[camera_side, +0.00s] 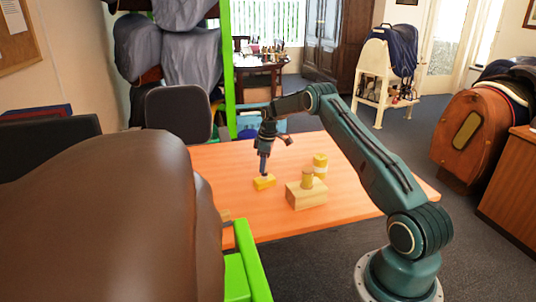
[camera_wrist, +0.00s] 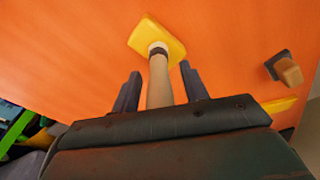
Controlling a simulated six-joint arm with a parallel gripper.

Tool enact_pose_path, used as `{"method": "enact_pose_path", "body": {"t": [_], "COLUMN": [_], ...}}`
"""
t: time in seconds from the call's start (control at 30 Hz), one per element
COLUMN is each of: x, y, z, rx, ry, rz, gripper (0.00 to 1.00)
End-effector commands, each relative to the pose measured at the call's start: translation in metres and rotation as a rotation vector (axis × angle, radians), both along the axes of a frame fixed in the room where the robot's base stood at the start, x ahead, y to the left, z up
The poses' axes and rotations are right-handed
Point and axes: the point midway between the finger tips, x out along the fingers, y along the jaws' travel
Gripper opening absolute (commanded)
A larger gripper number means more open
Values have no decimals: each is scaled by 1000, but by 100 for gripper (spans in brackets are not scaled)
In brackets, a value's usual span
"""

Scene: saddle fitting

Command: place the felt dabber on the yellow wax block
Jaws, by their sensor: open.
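The yellow wax block (camera_side: 264,183) lies flat on the orange table, and it also shows in the wrist view (camera_wrist: 172,45). The felt dabber (camera_wrist: 159,82) has a tan handle with a dark and a pale band at its far end. That end meets the top of the yellow block in the wrist view. My gripper (camera_wrist: 160,70) is open, with one finger on each side of the handle and a visible gap on both sides. In the side view my gripper (camera_side: 263,170) is right above the block and mostly hides the dabber.
A wooden block (camera_side: 306,197) with a short cylinder on it stands to the right of the wax block. A yellow and pale round piece (camera_side: 320,164) stands behind it. A small dark and tan object (camera_wrist: 287,70) lies off to the right in the wrist view.

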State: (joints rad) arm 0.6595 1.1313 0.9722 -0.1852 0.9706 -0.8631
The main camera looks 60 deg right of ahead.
Motion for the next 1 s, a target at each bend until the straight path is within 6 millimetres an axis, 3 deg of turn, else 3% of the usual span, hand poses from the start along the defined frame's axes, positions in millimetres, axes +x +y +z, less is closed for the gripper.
{"method": "enact_pose_path", "body": {"t": [0.27,0.7,1.0], "x": [-2,-10,-13], "y": [-2,-5,-6], "z": [26,95,118], "rx": [-1,-2,0], "ry": [-3,-2,0], "rz": [0,0,0], "gripper": [44,44,44]}}
